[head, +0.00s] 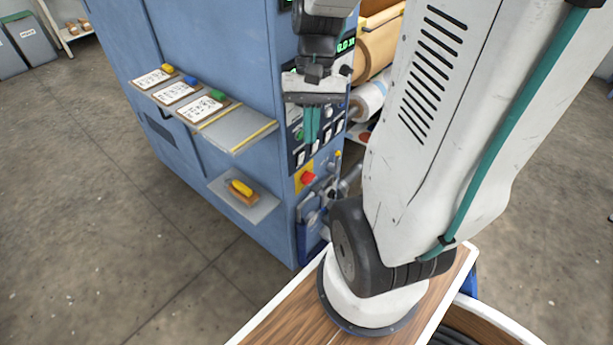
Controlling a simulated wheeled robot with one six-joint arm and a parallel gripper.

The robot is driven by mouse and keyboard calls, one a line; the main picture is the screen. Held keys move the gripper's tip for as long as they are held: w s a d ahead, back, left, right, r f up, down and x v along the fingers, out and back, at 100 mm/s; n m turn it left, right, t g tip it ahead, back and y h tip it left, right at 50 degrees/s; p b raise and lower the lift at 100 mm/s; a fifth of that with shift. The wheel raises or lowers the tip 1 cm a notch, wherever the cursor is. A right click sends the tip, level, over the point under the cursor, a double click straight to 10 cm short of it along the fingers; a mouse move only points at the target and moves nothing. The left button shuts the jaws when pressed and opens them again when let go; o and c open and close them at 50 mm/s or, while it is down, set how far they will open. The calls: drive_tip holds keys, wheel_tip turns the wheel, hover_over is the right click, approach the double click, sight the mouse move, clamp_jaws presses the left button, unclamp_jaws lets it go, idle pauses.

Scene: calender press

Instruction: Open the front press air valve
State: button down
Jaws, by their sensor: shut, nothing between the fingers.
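My gripper (311,138) points down in front of the control panel on the narrow face of the blue press (215,65). Its teal fingers are together, with nothing seen between them. They cover part of the panel's switches. Grey pipes and fittings (313,217) show low on the same face, below the red button (308,177) on its yellow plate. The air valve is probably among these fittings, but I cannot make out its handle or its position. My gripper is above this area in the picture and appears apart from it.
A side shelf (240,128) carries labelled cards with coloured blocks. A lower shelf (250,208) holds a yellow-topped block. Rolls (371,98) sit right of the panel. My arm hides much of the right side. The floor (110,230) at left is clear.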

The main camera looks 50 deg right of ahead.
sight(323, 201)
drive_tip(key=d+f+m+t, duration=0.3)
drive_tip(key=d+f+m, duration=0.4)
drive_tip(key=f, duration=0.7)
drive_tip(key=s+d+f+m+t+y, duration=0.1)
drive_tip(key=d+f+m+t, duration=0.2)
drive_tip(key=d+f+m, duration=0.4)
drive_tip(key=s+d+f+m+t+y, duration=0.1)
drive_tip(key=d+f+m+t, duration=0.2)
drive_tip(key=d+f+m, duration=0.4)
drive_tip(key=d+f, duration=0.2)
drive_tip(key=f, duration=0.5)
drive_tip(key=d+f, duration=0.3)
drive_tip(key=f, duration=0.3)
drive_tip(key=shift+s+d+f, duration=0.15)
drive_tip(key=shift+d+f, duration=0.15)
drive_tip(key=shift+f, duration=0.05)
drive_tip(key=shift+a, duration=0.1)
drive_tip(key=w+a+f, duration=0.6)
drive_tip(key=w+f, duration=0.1)
drive_tip(key=w, duration=0.1)
drive_tip(key=shift+w+a, duration=0.35)
drive_tip(key=shift+a, duration=0.05)
